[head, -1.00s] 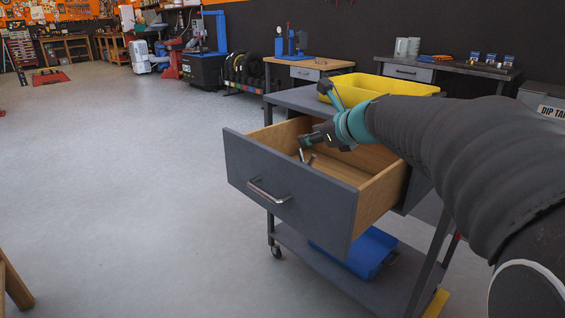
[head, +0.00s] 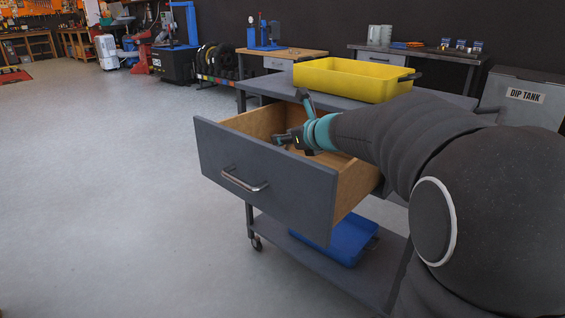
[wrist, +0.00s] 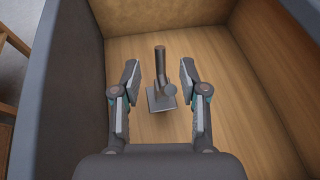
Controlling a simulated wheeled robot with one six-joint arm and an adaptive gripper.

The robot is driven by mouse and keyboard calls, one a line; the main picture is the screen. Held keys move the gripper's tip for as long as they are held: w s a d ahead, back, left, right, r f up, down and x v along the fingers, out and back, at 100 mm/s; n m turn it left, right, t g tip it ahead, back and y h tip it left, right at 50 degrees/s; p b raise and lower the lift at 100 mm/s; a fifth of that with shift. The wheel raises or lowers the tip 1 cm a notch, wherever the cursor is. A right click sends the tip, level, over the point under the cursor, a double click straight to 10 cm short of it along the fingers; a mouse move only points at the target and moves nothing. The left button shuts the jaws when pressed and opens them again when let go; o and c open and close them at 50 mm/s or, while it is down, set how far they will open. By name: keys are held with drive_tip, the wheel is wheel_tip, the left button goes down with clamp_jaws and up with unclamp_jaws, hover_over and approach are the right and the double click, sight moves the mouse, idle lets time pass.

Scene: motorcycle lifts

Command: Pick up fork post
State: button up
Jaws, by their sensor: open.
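The fork post (wrist: 160,68) shows in the wrist view as a grey metal post rising from a small square plate, with a short round stub at its side. It is on the wooden floor of the open drawer (head: 265,170). My gripper (wrist: 160,72) is open, with one finger on each side of the post in the picture and gaps visible on both sides. I cannot tell how far above the post the fingertips are. In the head view my gripper (head: 282,140) is inside the drawer's opening, and the drawer front hides the post.
The drawer belongs to a grey wheeled cart. A yellow tray (head: 340,82) stands on the cart top, and a blue bin (head: 345,240) sits on its lower shelf. Open floor lies to the left.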

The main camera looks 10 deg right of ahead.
drive_tip(key=x, duration=0.5)
drive_tip(key=shift+w+a+f, duration=0.1)
drive_tip(key=shift+w+f, duration=0.05)
drive_tip(key=shift+w, duration=0.15)
clamp_jaws()
